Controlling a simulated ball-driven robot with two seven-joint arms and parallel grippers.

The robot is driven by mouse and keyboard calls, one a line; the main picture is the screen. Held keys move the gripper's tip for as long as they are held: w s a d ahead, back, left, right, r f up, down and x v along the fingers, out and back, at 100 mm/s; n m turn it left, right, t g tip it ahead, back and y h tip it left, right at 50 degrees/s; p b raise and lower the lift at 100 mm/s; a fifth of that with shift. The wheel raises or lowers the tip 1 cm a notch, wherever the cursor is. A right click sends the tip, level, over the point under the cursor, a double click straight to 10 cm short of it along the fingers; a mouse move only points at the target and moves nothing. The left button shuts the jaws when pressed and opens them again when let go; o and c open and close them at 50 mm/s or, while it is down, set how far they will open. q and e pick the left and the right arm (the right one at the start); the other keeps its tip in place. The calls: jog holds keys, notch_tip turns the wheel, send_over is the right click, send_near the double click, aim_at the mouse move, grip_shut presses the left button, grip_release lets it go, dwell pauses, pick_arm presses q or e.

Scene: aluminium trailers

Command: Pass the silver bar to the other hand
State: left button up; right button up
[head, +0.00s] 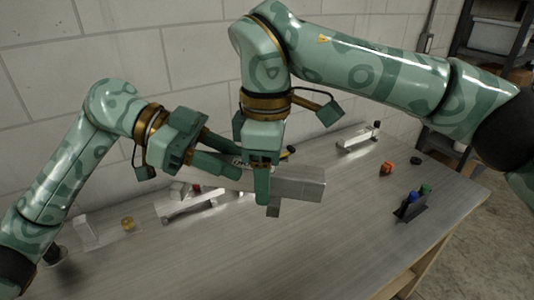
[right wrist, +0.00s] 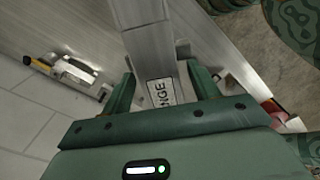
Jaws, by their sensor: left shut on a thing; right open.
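The silver bar (head: 298,184) is a long square metal bar held above the table, lying roughly level across the middle of the head view. My left gripper (head: 225,158) is shut on its left part. My right gripper (head: 262,182) comes down from above around the bar, to the right of my left gripper, with its fingers open. In the right wrist view the bar (right wrist: 152,50) runs between the two open fingers of my right gripper (right wrist: 162,88). A white label with dark letters shows on the bar there. The fingers hide part of the bar in the head view.
The grey table (head: 330,235) is clear at the front. A silver trailer piece (head: 190,205) lies below the bar; another (head: 357,138) stands at the back right. An orange block (head: 387,168) and a black holder (head: 410,210) with blue and green items are at right. A wall stands behind.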

pick_arm(q)
jog(key=shift+r, duration=0.35)
pick_arm(e)
jog(key=shift+d+f, duration=0.1)
jog(key=shift+f, duration=0.15)
jog(key=shift+c, duration=0.4)
jog(key=c, duration=1.2)
pick_arm(q)
jog(key=o, duration=1.2)
pick_arm(e)
jog(key=shift+c, duration=0.2)
pick_arm(q)
jog(key=shift+o, duration=0.5)
jog(key=shift+f, duration=0.1)
pick_arm(e)
jog(key=shift+r, duration=0.1)
pick_arm(q)
jog(key=shift+a, duration=0.1)
